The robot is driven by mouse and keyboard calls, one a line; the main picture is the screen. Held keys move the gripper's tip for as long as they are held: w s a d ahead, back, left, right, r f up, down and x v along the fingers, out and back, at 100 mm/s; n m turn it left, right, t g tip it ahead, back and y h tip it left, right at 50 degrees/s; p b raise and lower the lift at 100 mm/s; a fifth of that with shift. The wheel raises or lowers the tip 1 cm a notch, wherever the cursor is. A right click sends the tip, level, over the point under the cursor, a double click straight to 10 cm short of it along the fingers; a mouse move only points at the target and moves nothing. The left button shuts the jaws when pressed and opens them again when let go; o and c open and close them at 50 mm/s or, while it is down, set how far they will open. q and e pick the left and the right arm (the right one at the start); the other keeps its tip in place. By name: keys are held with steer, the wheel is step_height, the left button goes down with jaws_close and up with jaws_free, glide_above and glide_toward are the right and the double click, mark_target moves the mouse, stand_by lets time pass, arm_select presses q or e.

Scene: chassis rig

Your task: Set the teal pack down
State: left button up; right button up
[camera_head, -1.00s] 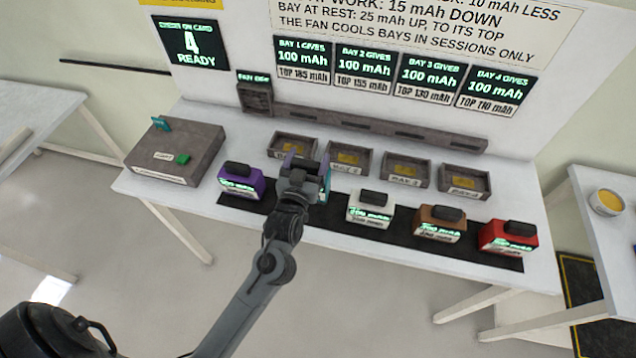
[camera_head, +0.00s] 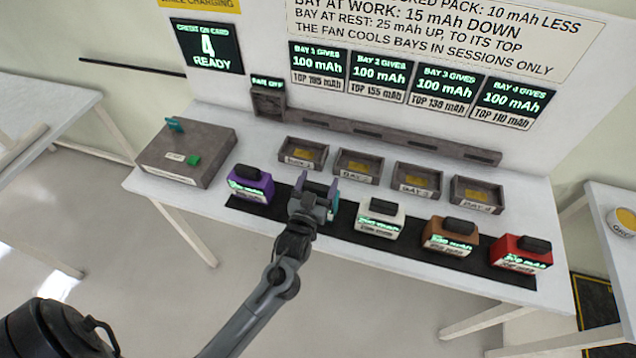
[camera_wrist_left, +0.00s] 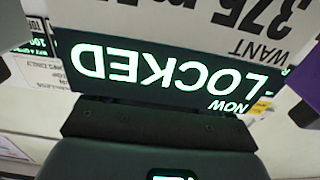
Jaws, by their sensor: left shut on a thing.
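My left gripper (camera_head: 318,190) is shut on the teal pack (camera_head: 334,207), over the row between the purple and white packs. The gripper hides most of the pack in the head view; only a teal strip shows at its right side. Whether its base touches the black mat (camera_head: 350,231) cannot be told. In the left wrist view, a dark display (camera_wrist_left: 180,70) reads "LOCKED NOW" upside down, very close, with a pale "WANT 375" label (camera_wrist_left: 255,22) above it. My right gripper is not in view.
The purple pack (camera_head: 250,184) stands to the left; the white (camera_head: 381,218), brown (camera_head: 450,236) and red (camera_head: 520,252) packs stand to the right on the mat. Behind are several bay trays, including bay 2 (camera_head: 356,166). A grey box (camera_head: 186,152) with a green button stands at left.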

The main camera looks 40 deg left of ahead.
arm_select(q)
steer(key=o, duration=1.8)
steer(key=shift+f, duration=0.15)
steer(key=shift+o, duration=0.2)
steer(key=shift+r, duration=0.2)
steer(key=s+d+f+m+g+h, duration=0.2)
steer(key=s+d+g, duration=0.1)
steer(key=s, duration=0.6)
steer(key=s+d+f+m+g+h, duration=0.2)
steer(key=s+d+g, duration=0.2)
steer(key=s, duration=0.4)
steer(key=s+d+f+m+g+h, duration=0.2)
steer(key=s+g, duration=0.4)
steer(key=s, duration=0.3)
steer(key=shift+s+d+f+h, duration=0.15)
steer(key=shift+s+d+h, duration=0.2)
steer(key=shift+d+h, duration=0.25)
steer(key=shift+d+p, duration=0.1)
steer(key=shift+p, duration=0.2)
